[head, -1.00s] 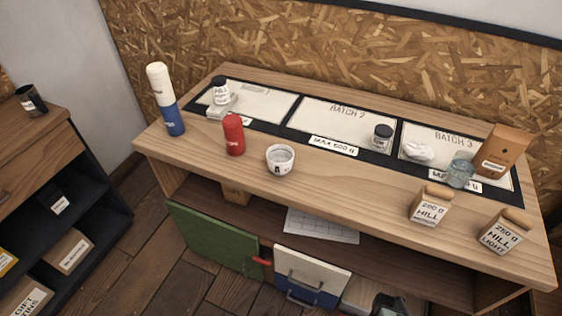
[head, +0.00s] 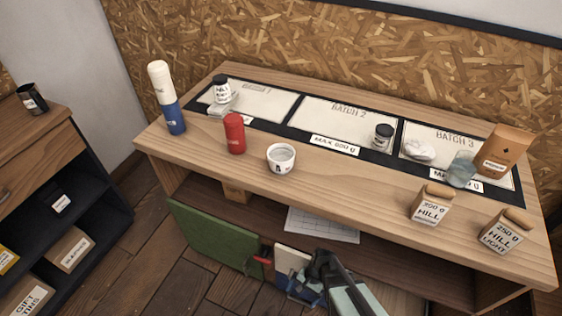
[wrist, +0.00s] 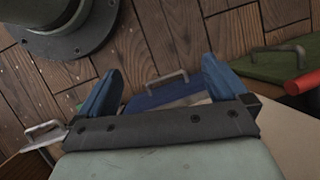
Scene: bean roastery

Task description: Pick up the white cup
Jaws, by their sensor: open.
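The white cup (head: 281,160) stands upright near the front edge of the wooden bench top, left of centre, with a dark mark on its front. My gripper (head: 318,268) is low in front of the bench, below the top and well apart from the cup. In the wrist view my gripper (wrist: 160,95) shows two blue fingers spread apart with nothing held between them. The cup is not visible in the wrist view.
A red canister (head: 234,134) stands left of the cup, and a white-and-blue bottle (head: 167,100) farther left. Small bags (head: 430,204) stand at the right front. Behind lies a black batch mat (head: 290,125).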

